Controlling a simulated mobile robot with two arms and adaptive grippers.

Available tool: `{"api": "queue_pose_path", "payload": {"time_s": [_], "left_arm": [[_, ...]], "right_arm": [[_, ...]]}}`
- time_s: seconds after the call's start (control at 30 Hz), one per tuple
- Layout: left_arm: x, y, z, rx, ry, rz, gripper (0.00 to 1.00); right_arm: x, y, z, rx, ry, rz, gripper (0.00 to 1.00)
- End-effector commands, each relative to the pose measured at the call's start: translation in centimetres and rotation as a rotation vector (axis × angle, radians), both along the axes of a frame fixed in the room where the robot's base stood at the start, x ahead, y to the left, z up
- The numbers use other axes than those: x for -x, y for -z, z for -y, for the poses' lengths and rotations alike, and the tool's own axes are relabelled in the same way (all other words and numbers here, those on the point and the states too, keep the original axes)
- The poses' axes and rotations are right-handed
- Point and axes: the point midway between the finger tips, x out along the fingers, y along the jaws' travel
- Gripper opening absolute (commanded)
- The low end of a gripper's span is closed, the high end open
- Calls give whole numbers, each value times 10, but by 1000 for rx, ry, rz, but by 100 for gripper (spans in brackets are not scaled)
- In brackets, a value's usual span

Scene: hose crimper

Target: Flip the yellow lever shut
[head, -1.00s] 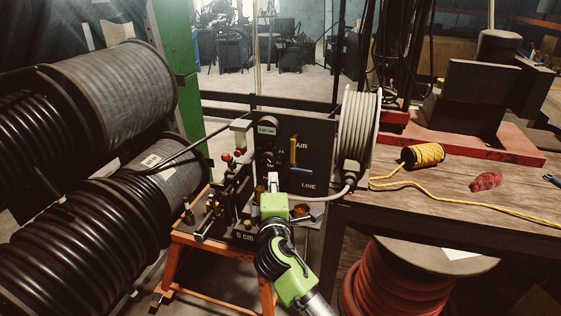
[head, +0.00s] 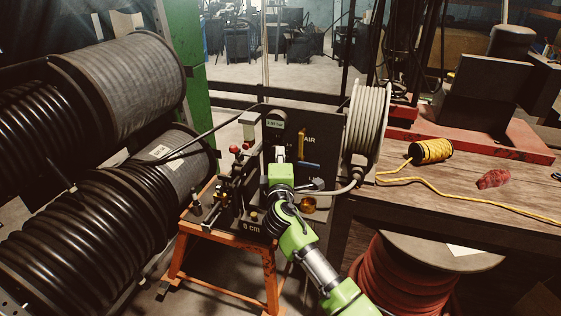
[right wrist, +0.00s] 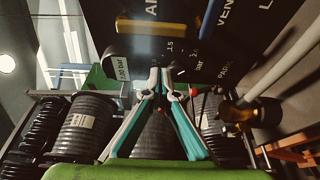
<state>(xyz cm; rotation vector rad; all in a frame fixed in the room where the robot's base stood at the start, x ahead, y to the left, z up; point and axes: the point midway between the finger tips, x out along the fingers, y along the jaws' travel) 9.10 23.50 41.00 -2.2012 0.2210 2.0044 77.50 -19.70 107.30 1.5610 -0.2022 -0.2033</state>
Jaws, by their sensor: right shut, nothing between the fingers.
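The yellow lever (head: 302,142) stands upright on the dark panel (head: 331,130), under the word AIR. In the right wrist view the yellow lever (right wrist: 152,28) lies across the top, just beyond my fingertips. A blue lever (head: 308,164) sits below it, lying almost level; it also shows in the right wrist view (right wrist: 211,18). My right gripper (head: 280,153) is in front of the panel, left of and a little below the yellow lever. Its fingertips (right wrist: 159,76) are together and empty, with no clear contact with the lever. My left gripper is out of view.
A round gauge marked in bar (head: 276,124) is left of the yellow lever. A pale hose reel (head: 357,130) is on the panel's right. Large black hose spools (head: 85,235) fill the left. The wooden bench (head: 450,190) is at right with a yellow cord spool (head: 431,151).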

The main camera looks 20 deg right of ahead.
Motion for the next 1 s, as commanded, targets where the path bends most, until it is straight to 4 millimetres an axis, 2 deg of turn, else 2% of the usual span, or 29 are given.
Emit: {"api": "queue_pose_path", "payload": {"time_s": [0.13, 0.2, 0.4, 1.0], "left_arm": [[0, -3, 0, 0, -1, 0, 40], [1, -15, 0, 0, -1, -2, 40], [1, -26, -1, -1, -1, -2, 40], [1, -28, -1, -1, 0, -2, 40]], "right_arm": [[-23, -2, 6, 2, 0, 0, 0], [-15, -4, 16, 2, 1, -1, 0], [-2, -2, 34, 1, -1, -1, 0], [1, 0, 39, 10, -2, -8, 0]]}}
